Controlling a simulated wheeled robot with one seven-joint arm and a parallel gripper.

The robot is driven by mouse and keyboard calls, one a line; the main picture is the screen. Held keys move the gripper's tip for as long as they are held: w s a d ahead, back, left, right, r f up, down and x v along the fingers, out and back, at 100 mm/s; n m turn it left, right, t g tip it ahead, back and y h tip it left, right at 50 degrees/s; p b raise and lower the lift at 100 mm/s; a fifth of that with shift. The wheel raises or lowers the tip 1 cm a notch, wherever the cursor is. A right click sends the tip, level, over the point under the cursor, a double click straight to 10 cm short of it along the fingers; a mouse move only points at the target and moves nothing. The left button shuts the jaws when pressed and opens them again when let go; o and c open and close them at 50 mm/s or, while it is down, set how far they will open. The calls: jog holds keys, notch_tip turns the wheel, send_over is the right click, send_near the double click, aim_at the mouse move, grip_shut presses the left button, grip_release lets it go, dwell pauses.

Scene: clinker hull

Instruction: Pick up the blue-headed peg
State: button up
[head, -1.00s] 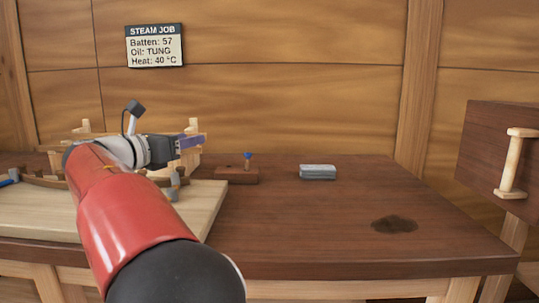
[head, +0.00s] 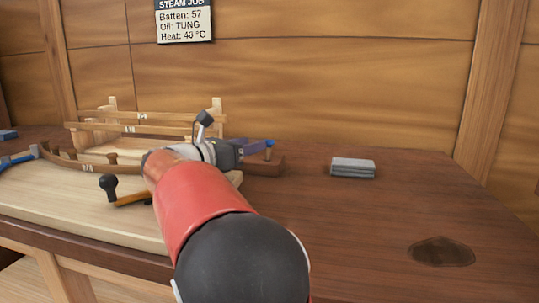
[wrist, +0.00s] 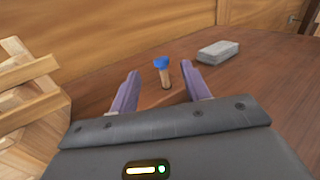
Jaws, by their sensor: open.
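The blue-headed peg (wrist: 162,72) stands upright with a light wooden shaft. In the wrist view it shows between my two open fingers, a little beyond their tips. In the head view its blue head (head: 269,143) shows just past the end of my gripper (head: 256,146).
A grey block (head: 353,167) lies on the dark table to the right of the peg. A light wooden rack (head: 150,115) with battens stands at the left.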

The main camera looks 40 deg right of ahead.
aim_at(270, 143)
jog(key=d, duration=0.2)
jog(key=w+d, duration=0.1)
jog(key=d, duration=0.4)
jog(key=shift+w+d+f+p, duration=0.15)
jog(key=shift+d+p, duration=0.1)
jog(key=shift+p, duration=0.1)
jog(key=c, duration=1)
